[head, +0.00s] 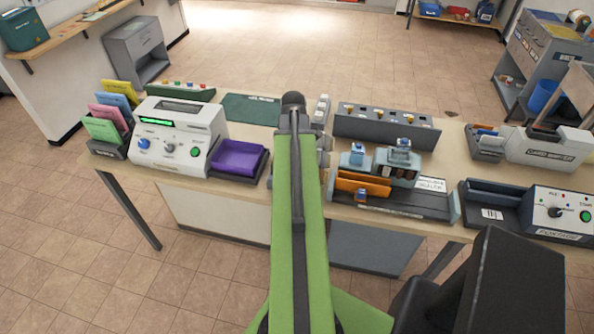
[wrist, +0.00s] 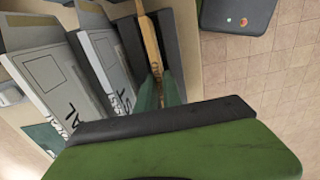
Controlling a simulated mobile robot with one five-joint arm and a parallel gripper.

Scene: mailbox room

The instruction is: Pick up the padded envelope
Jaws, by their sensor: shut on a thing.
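The padded envelope (wrist: 151,42) shows in the wrist view as a thin tan strip seen edge-on, standing in a narrow dark holder (wrist: 184,45). My gripper (wrist: 157,90) is shut on its near end, with a teal finger on each side of the strip. The dark bar and green link of my arm hide the rest of the jaws. In the head view my green arm reaches forward over the table, and its links hide the gripper and the envelope.
Grey units with dark lettering (wrist: 97,55) stand close on the left of the envelope in the wrist view. On the table are a purple tray (head: 238,157), a white machine (head: 175,135), a long grey box (head: 385,122) and a postage machine (head: 545,213).

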